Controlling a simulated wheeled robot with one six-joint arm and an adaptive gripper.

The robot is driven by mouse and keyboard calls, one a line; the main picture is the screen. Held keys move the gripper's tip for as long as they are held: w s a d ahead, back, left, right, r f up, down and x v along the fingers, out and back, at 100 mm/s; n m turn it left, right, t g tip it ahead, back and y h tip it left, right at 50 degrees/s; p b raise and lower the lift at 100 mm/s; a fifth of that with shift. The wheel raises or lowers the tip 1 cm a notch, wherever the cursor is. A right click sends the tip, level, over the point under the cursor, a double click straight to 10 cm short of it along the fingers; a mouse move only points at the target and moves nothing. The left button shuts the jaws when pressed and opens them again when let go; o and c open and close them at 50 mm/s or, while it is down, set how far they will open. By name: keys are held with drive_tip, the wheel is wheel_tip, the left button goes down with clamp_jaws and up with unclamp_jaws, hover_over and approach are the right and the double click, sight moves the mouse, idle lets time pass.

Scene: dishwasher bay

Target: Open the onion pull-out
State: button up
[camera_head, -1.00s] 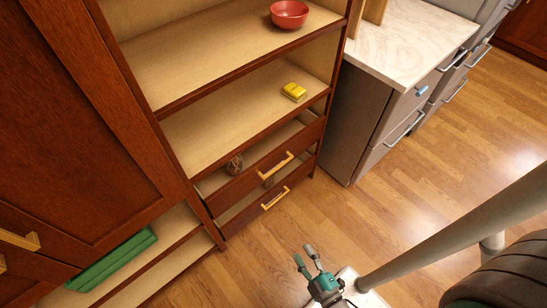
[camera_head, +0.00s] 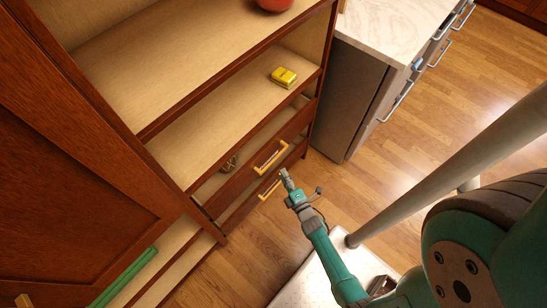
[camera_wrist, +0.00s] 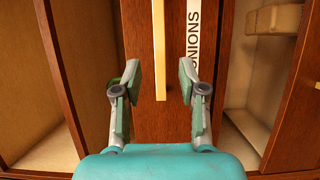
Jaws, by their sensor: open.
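The drawer front (camera_wrist: 145,115) marked ONIONS fills the middle of the wrist view. It is dark red-brown wood with a white label (camera_wrist: 193,45) and a long yellow handle (camera_wrist: 159,50). My gripper (camera_wrist: 160,80) is open and empty, with its two fingers on either side of the handle's end in the picture. I cannot tell whether it touches the handle. In the head view, my gripper (camera_head: 286,178) is close in front of two stacked drawers, with an upper handle (camera_head: 270,157) and a lower handle (camera_head: 269,188). The label cannot be read there.
A yellow item (camera_head: 283,77) lies on the shelf above the drawers, and a red bowl (camera_head: 273,4) stands higher. A grey cabinet with a pale marble top (camera_head: 395,28) is on the right. A green object (camera_head: 125,277) lies low on the left.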

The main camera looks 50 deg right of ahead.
sight(275, 160)
drive_tip(key=x, duration=0.8)
drive_tip(key=shift+w+d, duration=0.1)
drive_tip(key=shift+w, duration=0.25)
clamp_jaws()
